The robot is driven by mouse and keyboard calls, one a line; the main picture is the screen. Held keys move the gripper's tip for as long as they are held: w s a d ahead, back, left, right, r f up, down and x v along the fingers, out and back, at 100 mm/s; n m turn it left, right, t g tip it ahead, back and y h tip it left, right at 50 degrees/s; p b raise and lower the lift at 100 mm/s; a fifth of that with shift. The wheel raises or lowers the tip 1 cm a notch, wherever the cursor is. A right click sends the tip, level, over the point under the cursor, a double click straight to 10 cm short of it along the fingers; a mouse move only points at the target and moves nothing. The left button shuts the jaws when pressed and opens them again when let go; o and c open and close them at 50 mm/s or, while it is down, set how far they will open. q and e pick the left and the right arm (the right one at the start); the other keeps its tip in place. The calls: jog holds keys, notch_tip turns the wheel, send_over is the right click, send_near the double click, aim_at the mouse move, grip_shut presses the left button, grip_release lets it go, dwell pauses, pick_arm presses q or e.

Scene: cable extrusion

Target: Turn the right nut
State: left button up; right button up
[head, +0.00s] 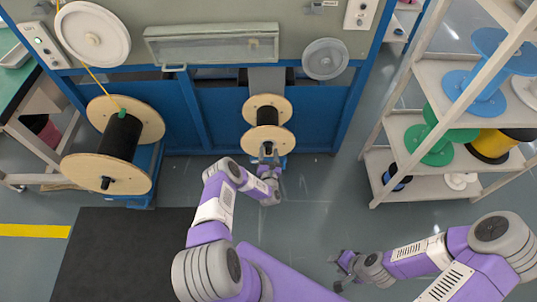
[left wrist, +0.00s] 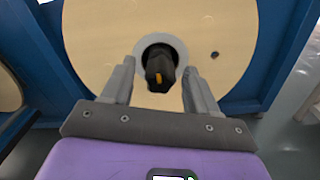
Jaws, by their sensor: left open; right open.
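The right nut (left wrist: 160,66) is a black knob with an orange mark, at the centre of a pale wooden spool flange (left wrist: 100,30) in the left wrist view. In the head view this right spool (head: 262,141) stands low at the machine's front, and the gripper largely hides the nut. My left gripper (head: 268,153) is at that flange. Its fingers (left wrist: 158,85) are open, one on each side of the nut, with gaps showing between. My right gripper (head: 338,268) is open and empty over the floor, well away from the spool.
A larger spool with black cable (head: 119,137) stands at the left of the blue machine frame (head: 325,120). A shelf rack (head: 425,187) with coloured spools stands at the right. A dark mat (head: 105,250) lies at the lower left. Floor between spool and rack is clear.

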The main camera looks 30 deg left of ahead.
pick_arm(q)
jog(key=shift+c, duration=0.2)
jog(key=c, duration=1)
jog(key=shift+m, duration=0.3)
